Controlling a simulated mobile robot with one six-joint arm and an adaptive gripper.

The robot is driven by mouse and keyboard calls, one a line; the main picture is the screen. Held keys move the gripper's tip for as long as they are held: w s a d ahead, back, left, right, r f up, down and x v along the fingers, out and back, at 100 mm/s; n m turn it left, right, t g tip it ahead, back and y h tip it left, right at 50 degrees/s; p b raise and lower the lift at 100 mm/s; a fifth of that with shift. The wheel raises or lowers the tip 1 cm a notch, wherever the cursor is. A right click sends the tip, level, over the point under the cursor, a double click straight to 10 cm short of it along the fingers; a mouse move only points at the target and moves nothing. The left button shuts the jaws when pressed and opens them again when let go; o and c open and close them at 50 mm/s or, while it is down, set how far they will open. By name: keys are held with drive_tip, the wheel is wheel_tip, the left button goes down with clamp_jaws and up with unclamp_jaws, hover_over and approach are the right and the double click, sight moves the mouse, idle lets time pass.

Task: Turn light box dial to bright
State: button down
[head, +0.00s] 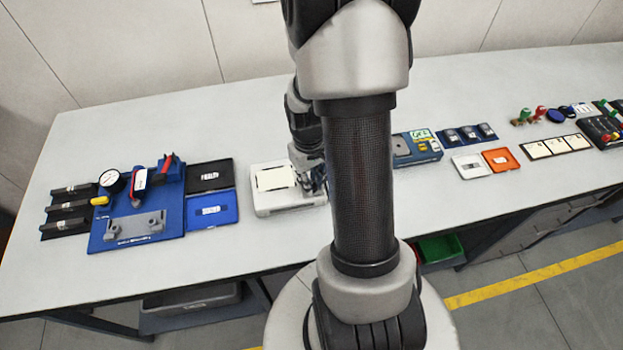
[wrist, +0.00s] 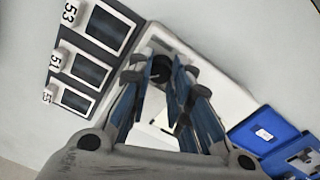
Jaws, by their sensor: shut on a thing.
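The light box (head: 262,204) is a low white box with a pale panel (head: 275,178) on top, on the bench left of my arm. In the wrist view the light box (wrist: 222,84) lies below my gripper. Its dial (wrist: 160,70) is a dark round knob, partly hidden by the fingers. My gripper (wrist: 162,78) has its blue-padded fingers on both sides of the dial and is shut on it. In the head view my gripper (head: 318,180) is at the box's right end, mostly hidden by my arm. I cannot read the dial's setting.
A black and blue pair of trays (head: 228,214) and a blue fixture board with a gauge (head: 113,182) stand left of the box. Dark-windowed numbered units (wrist: 80,70) lie close by in the wrist view. A blue-grey device (head: 428,155) is right of my arm.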

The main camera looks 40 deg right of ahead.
drive_tip(key=m, duration=0.5)
drive_tip(key=shift+m, duration=0.3)
drive_tip(key=m, duration=0.5)
drive_tip(key=shift+m+b, duration=0.3)
drive_tip(key=c, duration=1.4)
unclamp_jaws()
drive_tip(key=shift+c, duration=0.2)
drive_tip(key=shift+r, duration=0.1)
wheel_tip(320, 180, up, 12)
drive_tip(key=shift+w, duration=0.25)
drive_tip(key=shift+a, duration=0.15)
